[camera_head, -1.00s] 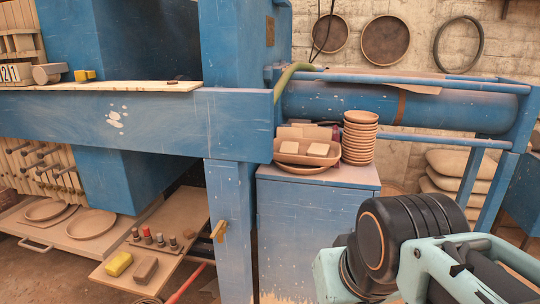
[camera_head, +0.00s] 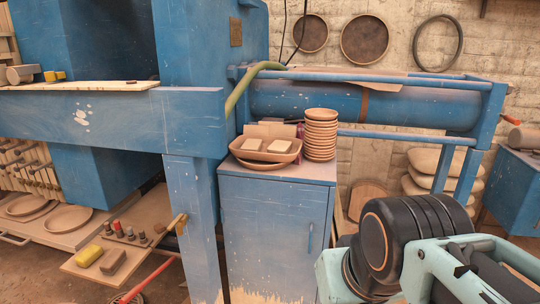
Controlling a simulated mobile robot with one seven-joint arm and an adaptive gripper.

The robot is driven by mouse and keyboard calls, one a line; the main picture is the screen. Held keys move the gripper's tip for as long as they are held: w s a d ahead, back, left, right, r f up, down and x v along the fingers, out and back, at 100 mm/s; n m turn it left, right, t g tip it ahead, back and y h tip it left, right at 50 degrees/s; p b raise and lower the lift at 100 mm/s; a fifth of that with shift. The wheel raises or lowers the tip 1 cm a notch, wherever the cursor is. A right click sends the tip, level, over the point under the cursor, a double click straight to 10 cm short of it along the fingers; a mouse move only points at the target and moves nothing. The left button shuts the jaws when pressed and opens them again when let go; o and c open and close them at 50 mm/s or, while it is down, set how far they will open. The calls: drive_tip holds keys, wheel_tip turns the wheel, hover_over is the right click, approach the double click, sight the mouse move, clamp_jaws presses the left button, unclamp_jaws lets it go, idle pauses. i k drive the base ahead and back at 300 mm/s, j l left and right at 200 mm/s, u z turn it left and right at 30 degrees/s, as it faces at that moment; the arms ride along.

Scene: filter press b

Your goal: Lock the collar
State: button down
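No collar can be made out for certain in the head view. The large blue press (camera_head: 120,115) fills the left and middle. Its long blue cylinder (camera_head: 420,108) runs to the right behind a rail, with a brownish band (camera_head: 364,104) around it. A green hose (camera_head: 245,88) bends down near the cylinder's left end. Parts of my arm, black and pale green, show at the lower right. My gripper's fingers are not in the picture.
A blue cabinet (camera_head: 272,225) stands in the middle, bearing a stack of brown dishes (camera_head: 321,135) and a tray (camera_head: 265,154) with pale blocks. A low board (camera_head: 150,215) at lower left holds a yellow sponge (camera_head: 89,256) and small bottles.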

sight(512, 120)
drive_tip(key=k+l, duration=0.15)
drive_tip(key=l, duration=0.45)
drive_tip(key=k+l, duration=0.1)
drive_tip(key=l, duration=0.5)
drive_tip(key=k+l, duration=0.15)
drive_tip(key=l, duration=0.4)
drive_tip(key=k+l, duration=0.1)
drive_tip(key=l, duration=0.5)
drive_tip(key=k+l, duration=0.15)
drive_tip(key=l, duration=0.45)
drive_tip(key=k+l, duration=0.1)
drive_tip(key=l, duration=0.5)
drive_tip(key=k+l+z, duration=0.1)
drive_tip(key=l, duration=0.45)
drive_tip(key=k+l, duration=0.15)
drive_tip(key=l, duration=0.45)
drive_tip(key=i, duration=0.65)
drive_tip(key=u, duration=0.05)
